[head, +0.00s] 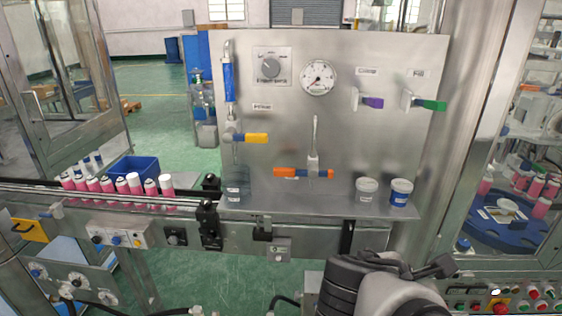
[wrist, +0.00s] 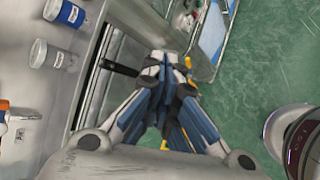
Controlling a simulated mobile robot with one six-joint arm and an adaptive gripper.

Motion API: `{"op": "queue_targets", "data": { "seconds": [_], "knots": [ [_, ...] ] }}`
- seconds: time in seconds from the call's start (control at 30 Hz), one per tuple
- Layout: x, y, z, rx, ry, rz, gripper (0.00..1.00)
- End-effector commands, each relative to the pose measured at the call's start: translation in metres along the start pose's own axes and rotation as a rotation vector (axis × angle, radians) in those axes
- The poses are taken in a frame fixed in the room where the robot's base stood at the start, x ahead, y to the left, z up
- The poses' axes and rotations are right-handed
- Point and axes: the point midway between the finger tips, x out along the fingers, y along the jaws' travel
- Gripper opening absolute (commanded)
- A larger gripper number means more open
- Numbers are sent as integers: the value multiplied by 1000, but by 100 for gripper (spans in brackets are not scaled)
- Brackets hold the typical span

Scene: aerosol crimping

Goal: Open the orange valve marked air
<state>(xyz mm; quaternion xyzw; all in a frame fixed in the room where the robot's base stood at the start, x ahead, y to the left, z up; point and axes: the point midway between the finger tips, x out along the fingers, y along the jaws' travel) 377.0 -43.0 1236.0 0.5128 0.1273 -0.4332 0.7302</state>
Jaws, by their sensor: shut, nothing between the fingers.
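The orange valve handle (head: 303,173) lies level, low in the middle of the steel panel, on a fitting with a vertical pipe above it. I cannot read an "air" mark on it. A yellow-orange handle (head: 256,138) sits on another valve at the upper left, under a small label too blurred to read. My gripper (wrist: 170,62) is shut and empty in the wrist view, below and to the right of the panel's valves, pointing past the shelf edge over the green floor. An orange tip (wrist: 4,105) shows at the wrist view's left edge; I cannot tell which valve it belongs to.
A steel shelf (head: 300,207) juts out under the panel. It holds a white-lidded jar (head: 367,189) and a blue jar (head: 400,192) at its right. Purple (head: 372,102) and green (head: 433,105) handles stick out upper right. Pink cans (head: 107,184) stand on the left conveyor.

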Motion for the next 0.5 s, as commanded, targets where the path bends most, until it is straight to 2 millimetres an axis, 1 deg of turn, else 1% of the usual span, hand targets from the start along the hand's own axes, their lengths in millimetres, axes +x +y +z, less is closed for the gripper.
{"op": "queue_targets", "data": {
  "seconds": [0.03, 0.07, 0.1, 0.17, 0.2, 0.3, 0.33, 0.4, 0.5],
  "knots": [
    [-12, 34, -12, -186, 2, 83, 0],
    [-16, 51, -23, -298, 0, 139, 0],
    [-23, 71, -38, -439, -1, 212, 0],
    [-36, 97, -64, -637, -4, 320, 0],
    [-45, 111, -82, -755, -6, 388, 0],
    [-67, 134, -124, -994, -9, 535, 0],
    [-73, 138, -134, -1051, -11, 571, 0],
    [-84, 144, -154, -1152, -15, 640, 0],
    [-92, 147, -172, -1235, -20, 698, 0]
  ]
}}
